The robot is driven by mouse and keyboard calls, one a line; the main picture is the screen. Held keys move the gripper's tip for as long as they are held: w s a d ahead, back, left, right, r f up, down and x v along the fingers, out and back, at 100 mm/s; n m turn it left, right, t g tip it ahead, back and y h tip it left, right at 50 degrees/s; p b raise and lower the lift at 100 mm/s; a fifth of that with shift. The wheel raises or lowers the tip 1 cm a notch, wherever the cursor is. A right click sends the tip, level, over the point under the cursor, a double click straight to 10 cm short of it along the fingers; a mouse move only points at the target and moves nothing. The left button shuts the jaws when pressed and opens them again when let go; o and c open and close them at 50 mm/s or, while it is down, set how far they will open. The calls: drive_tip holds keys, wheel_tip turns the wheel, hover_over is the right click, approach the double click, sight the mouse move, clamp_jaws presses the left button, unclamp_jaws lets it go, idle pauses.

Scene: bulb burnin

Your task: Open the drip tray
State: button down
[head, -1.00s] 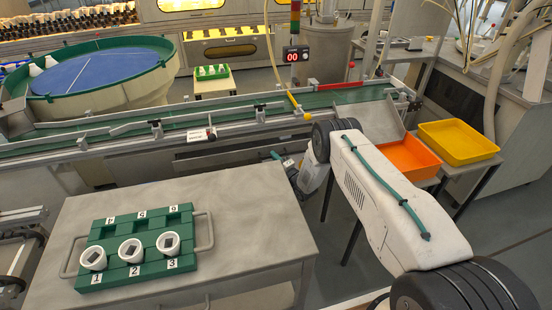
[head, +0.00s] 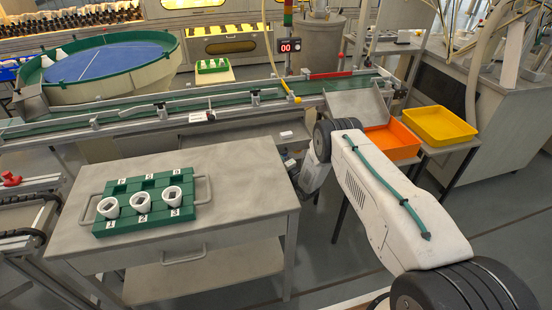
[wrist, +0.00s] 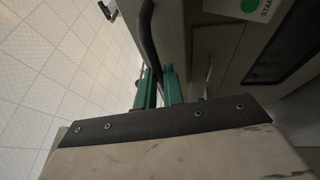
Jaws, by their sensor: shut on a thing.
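My gripper's green fingers (wrist: 158,90) show in the wrist view, close together around the lower end of a dark curved handle (wrist: 148,40). The handle runs along the edge of a grey metal front (wrist: 174,32), which I take to be the drip tray. In the head view a grey surface (head: 235,131) lies low under the conveyor, behind the table; I cannot tell how far the tray is out. In the head view my wrist is beside the table's right end, and the fingertips are hidden there.
A steel table (head: 240,195) with a green block (head: 150,222) holding white cups stands close left of my arm. The conveyor (head: 120,115) runs behind. Orange (head: 393,142) and yellow (head: 440,125) bins stand right. Tiled floor (wrist: 60,70) shows left in the wrist view.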

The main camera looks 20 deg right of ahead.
drive_tip(key=c, duration=1.5)
unclamp_jaws()
drive_tip(key=shift+s+d, duration=0.1)
drive_tip(key=v, duration=0.7)
drive_tip(key=shift+s, duration=0.3)
drive_tip(key=shift+f, duration=0.1)
